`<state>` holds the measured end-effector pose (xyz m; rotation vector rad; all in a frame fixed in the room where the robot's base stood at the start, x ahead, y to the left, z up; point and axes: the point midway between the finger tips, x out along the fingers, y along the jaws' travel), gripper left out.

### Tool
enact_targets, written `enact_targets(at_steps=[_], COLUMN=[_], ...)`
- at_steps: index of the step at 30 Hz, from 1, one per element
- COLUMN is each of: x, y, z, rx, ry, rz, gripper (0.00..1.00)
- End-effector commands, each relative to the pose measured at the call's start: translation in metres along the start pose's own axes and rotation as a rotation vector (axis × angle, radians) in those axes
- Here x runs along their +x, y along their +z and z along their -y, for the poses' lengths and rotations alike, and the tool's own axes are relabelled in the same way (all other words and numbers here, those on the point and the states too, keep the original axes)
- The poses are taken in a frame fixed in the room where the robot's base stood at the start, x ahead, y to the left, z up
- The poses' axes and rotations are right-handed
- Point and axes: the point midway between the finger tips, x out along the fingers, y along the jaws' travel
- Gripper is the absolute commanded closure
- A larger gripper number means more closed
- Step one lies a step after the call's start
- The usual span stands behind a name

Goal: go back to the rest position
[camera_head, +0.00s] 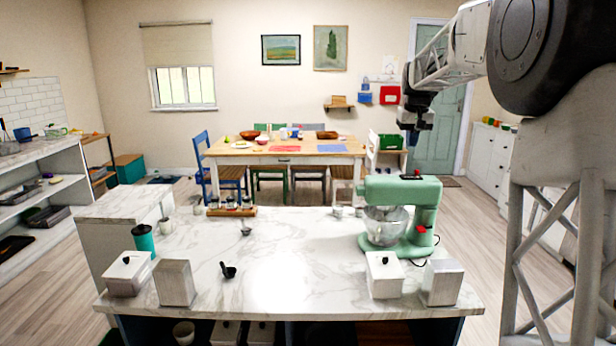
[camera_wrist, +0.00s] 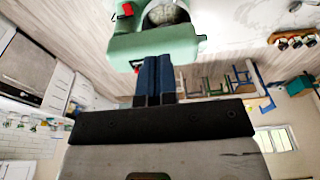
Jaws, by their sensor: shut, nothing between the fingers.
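My gripper (camera_head: 414,130) hangs in the air at the upper right of the head view, above and behind the green stand mixer (camera_head: 425,205). In the wrist view its two dark blue fingers (camera_wrist: 154,82) lie side by side, shut with nothing between them. The green mixer also shows in the wrist view (camera_wrist: 155,45), beyond the fingertips. My gripper looks apart from the mixer and the counter.
The marble island (camera_head: 300,245) holds white canisters (camera_head: 384,274), grey boxes (camera_head: 175,283), a teal cup (camera_head: 143,240) and a spice rack (camera_head: 232,210). A dining table (camera_head: 285,152) with chairs stands behind. Shelving (camera_head: 40,190) lines the left wall. The island's middle is mostly clear.

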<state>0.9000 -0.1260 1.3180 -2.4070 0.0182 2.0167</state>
Motion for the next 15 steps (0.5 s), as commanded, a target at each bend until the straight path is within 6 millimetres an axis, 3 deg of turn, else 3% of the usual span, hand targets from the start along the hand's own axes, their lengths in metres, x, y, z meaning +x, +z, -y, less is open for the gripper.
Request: enact_targets(at_steps=[15], x=[-0.028], y=[0.122], z=[0.039], rx=[0.002], ry=[0.002], rz=[-0.013], gripper=[1.00])
